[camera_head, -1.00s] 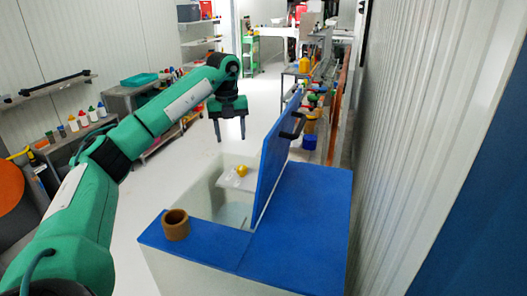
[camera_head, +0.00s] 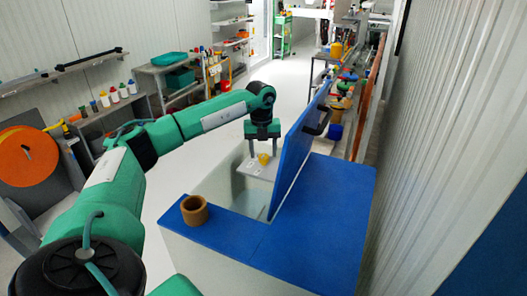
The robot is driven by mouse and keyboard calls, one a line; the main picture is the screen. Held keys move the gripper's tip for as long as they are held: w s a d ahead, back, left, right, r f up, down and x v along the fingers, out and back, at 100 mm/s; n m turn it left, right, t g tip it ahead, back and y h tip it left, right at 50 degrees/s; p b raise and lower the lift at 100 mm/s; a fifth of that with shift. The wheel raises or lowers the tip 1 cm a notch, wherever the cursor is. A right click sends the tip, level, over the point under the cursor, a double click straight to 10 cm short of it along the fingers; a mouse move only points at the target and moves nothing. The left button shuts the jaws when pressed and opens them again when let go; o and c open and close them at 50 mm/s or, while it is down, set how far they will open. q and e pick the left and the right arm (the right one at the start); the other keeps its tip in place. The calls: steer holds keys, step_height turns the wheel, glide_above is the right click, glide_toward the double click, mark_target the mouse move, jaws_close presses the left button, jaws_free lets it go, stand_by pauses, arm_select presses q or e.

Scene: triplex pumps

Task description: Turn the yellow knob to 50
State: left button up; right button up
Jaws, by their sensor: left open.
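The yellow knob (camera_head: 264,159) sits on a light panel inside the opening of the white and blue cabinet (camera_head: 310,215). Its dial marks are too small to read. My left gripper (camera_head: 265,152) points down with its two fingers apart, just above or around the knob; I cannot tell if they touch it. The blue lid (camera_head: 292,155) stands raised just right of the gripper, with a black handle (camera_head: 318,121) on its far side. My right gripper is not in view.
A brown ring-shaped cup (camera_head: 194,210) stands on the cabinet's front left corner. A corrugated white wall (camera_head: 450,130) runs along the right. Shelves with bottles and a green bin (camera_head: 168,59) line the left. The floor left of the cabinet is clear.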

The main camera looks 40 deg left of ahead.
arm_select(q)
steer(key=shift+f, duration=0.75)
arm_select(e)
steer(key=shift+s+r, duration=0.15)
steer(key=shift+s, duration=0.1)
arm_select(q)
steer(key=c, duration=1)
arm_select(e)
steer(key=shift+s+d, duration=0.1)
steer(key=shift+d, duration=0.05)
